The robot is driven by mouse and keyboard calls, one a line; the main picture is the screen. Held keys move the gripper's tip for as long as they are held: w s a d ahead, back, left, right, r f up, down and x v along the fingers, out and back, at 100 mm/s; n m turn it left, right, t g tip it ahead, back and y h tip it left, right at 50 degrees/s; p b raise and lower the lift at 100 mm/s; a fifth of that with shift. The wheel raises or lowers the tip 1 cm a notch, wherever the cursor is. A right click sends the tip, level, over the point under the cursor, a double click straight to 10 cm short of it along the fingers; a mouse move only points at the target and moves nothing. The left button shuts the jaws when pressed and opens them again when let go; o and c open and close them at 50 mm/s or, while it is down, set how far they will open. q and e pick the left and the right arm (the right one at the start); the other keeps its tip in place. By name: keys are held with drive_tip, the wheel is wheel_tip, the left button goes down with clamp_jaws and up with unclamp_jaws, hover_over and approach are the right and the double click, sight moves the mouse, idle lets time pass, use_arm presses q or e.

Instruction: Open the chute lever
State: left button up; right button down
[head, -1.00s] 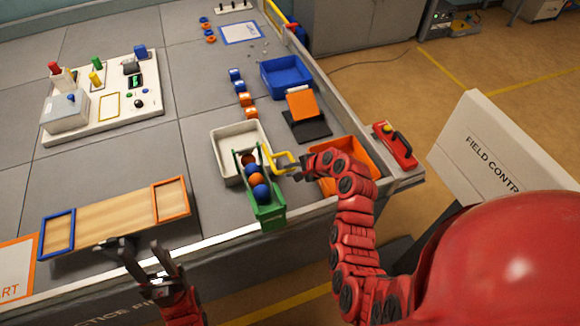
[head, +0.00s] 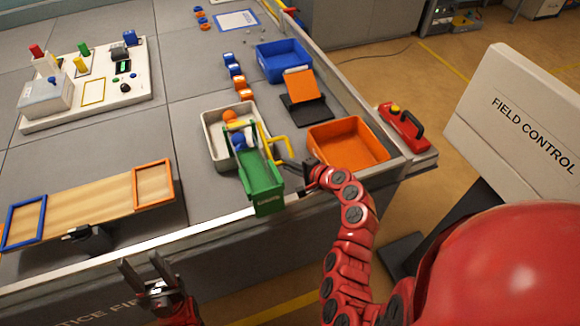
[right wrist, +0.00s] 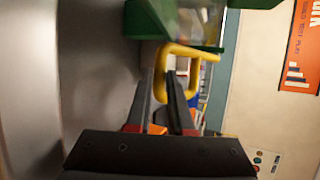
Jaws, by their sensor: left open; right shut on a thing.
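The green chute (head: 265,182) stands at the table's front edge, its far end over a white tray (head: 212,158). A yellow lever (head: 274,150) with a looped handle is on the chute's right side. An orange ball (head: 230,115) is in the tray and a blue ball (head: 238,139) is near the chute's far end; the chute's near part looks empty. My right gripper (head: 291,165) is shut on the lever's handle, which also shows in the right wrist view (right wrist: 212,53) at the fingertips (right wrist: 168,70). My left gripper (head: 148,271) is open and empty, in front of the table.
An orange bin (head: 350,130) is right of the chute, close to my right arm. A blue bin (head: 283,45) and an orange ramp (head: 300,84) stand behind. A wooden board with frames (head: 95,203) lies left. A red box with a black handle (head: 404,126) is at the right edge.

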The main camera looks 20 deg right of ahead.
drive_tip(key=shift+s+f, duration=0.1)
drive_tip(key=shift+f, duration=0.35)
drive_tip(key=c, duration=1.1)
unclamp_jaws()
drive_tip(key=shift+c, duration=0.2)
drive_tip(key=o, duration=0.3)
drive_tip(key=shift+w+f, duration=0.1)
drive_tip(key=shift+w, duration=0.1)
drive_tip(key=shift+o, duration=0.2)
drive_tip(key=shift+s+r, duration=0.1)
drive_tip(key=shift+r, duration=0.1)
drive_tip(key=v, duration=1.7)
drive_tip(key=shift+r+b, duration=0.15)
drive_tip(key=shift+b, duration=0.3)
